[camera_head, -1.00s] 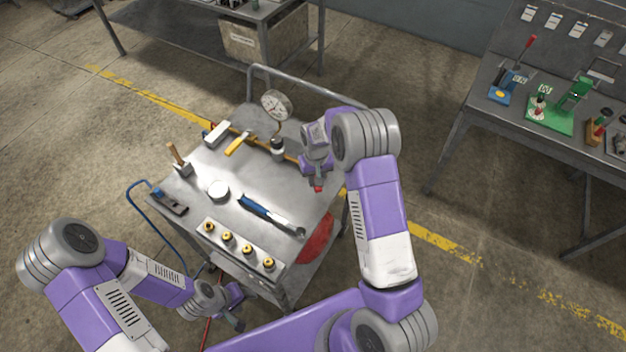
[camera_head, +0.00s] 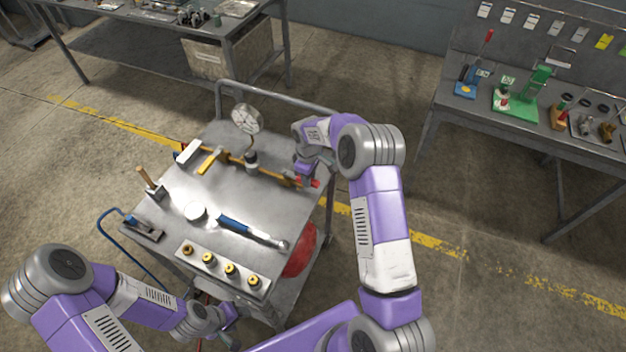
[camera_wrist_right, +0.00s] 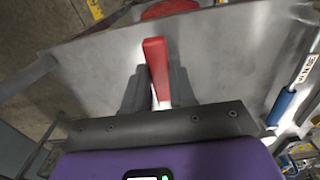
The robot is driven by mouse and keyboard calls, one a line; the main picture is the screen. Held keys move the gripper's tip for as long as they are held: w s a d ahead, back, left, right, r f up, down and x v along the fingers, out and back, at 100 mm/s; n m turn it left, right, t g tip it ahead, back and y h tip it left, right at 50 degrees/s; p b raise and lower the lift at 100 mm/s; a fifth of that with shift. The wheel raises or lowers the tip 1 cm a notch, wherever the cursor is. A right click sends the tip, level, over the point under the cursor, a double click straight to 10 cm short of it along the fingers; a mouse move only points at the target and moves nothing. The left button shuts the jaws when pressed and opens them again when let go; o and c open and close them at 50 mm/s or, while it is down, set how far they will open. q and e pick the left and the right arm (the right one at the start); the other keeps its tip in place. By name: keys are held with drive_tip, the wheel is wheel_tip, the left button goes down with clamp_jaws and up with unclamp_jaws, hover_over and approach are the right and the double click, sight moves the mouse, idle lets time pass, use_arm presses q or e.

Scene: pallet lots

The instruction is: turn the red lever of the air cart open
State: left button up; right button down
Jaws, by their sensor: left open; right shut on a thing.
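The air cart (camera_head: 235,190) is a grey metal table with a round gauge (camera_head: 246,118) and a brass-coloured pipe along its far side. The red lever (camera_head: 316,183) is at the pipe's right end, partly hidden by my right gripper (camera_head: 304,174). In the right wrist view the red lever (camera_wrist_right: 156,65) stands between the two dark fingers of my right gripper (camera_wrist_right: 156,92), which is shut on it. My left gripper (camera_head: 228,322) is open and empty, low beside the cart's near side.
A red tank (camera_head: 300,252) sits below. A workbench (camera_head: 535,125) stands at the right.

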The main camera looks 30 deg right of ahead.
drive_tip(key=shift+w+d+r, duration=0.1)
drive_tip(key=shift+d, duration=0.05)
idle(0.4)
drive_tip(key=c, duration=0.9)
unclamp_jaws()
wheel_tip(320, 180, up, 8)
drive_tip(key=shift+f+p, duration=0.25)
drive_tip(key=shift+p, duration=0.05)
